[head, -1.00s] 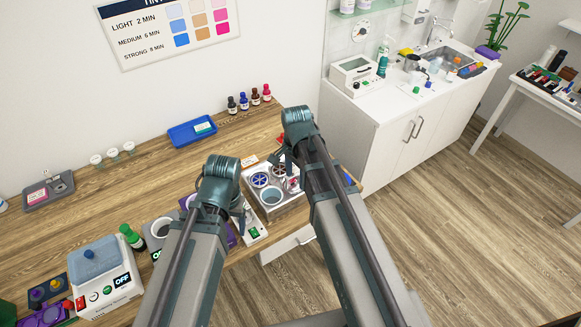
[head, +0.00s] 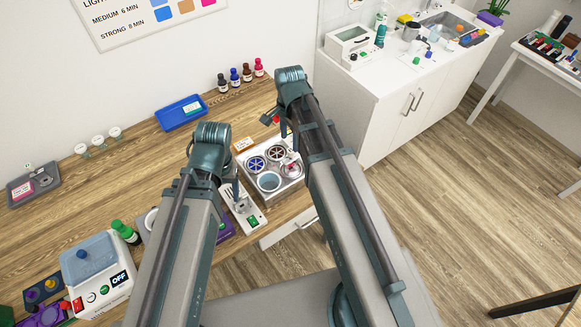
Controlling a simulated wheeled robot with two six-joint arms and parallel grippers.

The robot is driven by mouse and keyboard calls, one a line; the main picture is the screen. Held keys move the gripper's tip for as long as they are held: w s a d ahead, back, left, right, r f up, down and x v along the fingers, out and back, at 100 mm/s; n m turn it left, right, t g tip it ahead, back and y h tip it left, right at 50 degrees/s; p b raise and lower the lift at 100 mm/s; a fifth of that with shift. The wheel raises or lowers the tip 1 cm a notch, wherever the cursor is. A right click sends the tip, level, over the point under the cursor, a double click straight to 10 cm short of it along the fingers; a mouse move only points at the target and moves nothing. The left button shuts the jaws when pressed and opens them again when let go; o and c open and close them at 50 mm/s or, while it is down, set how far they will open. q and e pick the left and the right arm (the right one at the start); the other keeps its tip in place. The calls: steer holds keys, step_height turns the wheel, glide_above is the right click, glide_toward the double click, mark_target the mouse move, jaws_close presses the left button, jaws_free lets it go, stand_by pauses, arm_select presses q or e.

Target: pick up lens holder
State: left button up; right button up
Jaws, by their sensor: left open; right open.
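I cannot tell for sure which thing is the lens holder. A small metal piece (head: 45,180) lies in a grey tray with a pink label (head: 22,190) at the far left of the wooden bench. A metal unit (head: 294,189) has several round wells, two with spoked dark inserts (head: 256,164) and one with pale blue inside (head: 269,181). My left gripper (head: 231,190) is open just left of this unit, above a white device with a green switch (head: 252,221). My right gripper (head: 283,128) is open behind the unit; my arm partly hides its fingers.
A blue tray (head: 172,120) and several small bottles (head: 234,77) stand along the wall. Three round pieces on stands (head: 98,142) are to their left. Bare bench lies between.

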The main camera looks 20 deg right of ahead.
mark_target(290, 151)
step_height(290, 151, down, 6)
steer(key=b, duration=0.5)
steer(key=shift+f, duration=0.2)
steer(key=f+b, duration=0.5)
steer(key=shift+w+d+f+b, duration=0.15)
steer(key=shift+w+d+b, duration=0.05)
steer(key=shift+b, duration=0.15)
jaws_close()
